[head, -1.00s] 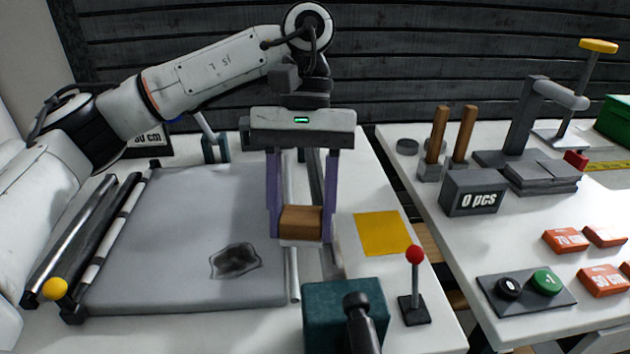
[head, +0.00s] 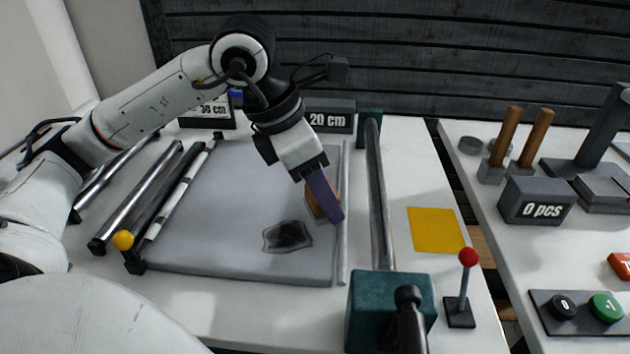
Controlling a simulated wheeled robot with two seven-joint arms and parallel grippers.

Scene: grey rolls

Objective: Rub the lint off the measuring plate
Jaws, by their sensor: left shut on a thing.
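The measuring plate (head: 215,225) is a flat grey slab in the left half of the head view. A dark, fuzzy patch of lint (head: 288,236) lies on it near its front right part. My left gripper (head: 326,212), with purple fingers, is shut on a brown block (head: 314,199) at the plate's right side, just behind and right of the lint. The near finger hides part of the block. I cannot tell whether the block touches the plate. My right gripper is not in view.
Rollers (head: 150,195) with a yellow knob line the plate's left side. A metal bar (head: 377,190) and teal block (head: 392,305) stand right of it. A red-knobbed lever (head: 463,285) and yellow square (head: 436,230) are further right. A second table holds a counter (head: 536,204).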

